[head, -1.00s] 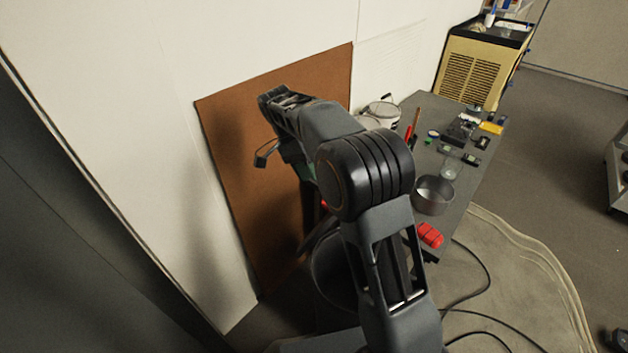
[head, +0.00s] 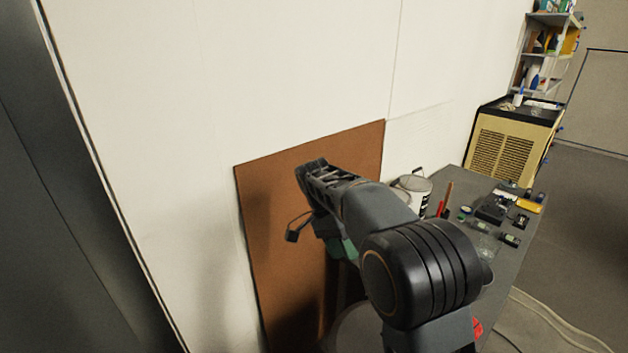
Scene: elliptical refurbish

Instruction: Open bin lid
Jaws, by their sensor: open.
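A rounded grey shape (head: 355,328), which looks like the top of the bin, shows at the bottom of the head view. It stands in front of the brown board, and my arm covers much of it. I cannot tell how its lid sits. My gripper (head: 341,288) hangs down from the end of my arm, above the rounded shape and mostly hidden behind the arm. It is open, with nothing seen in it. I cannot tell whether it touches the bin.
A brown board (head: 285,260) leans on the white wall (head: 280,80). A grey workbench (head: 515,260) at right carries a white bucket (head: 413,190), tools and small parts. Behind it stand a yellow cabinet (head: 503,150) and shelves (head: 550,55). Floor shows at far right.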

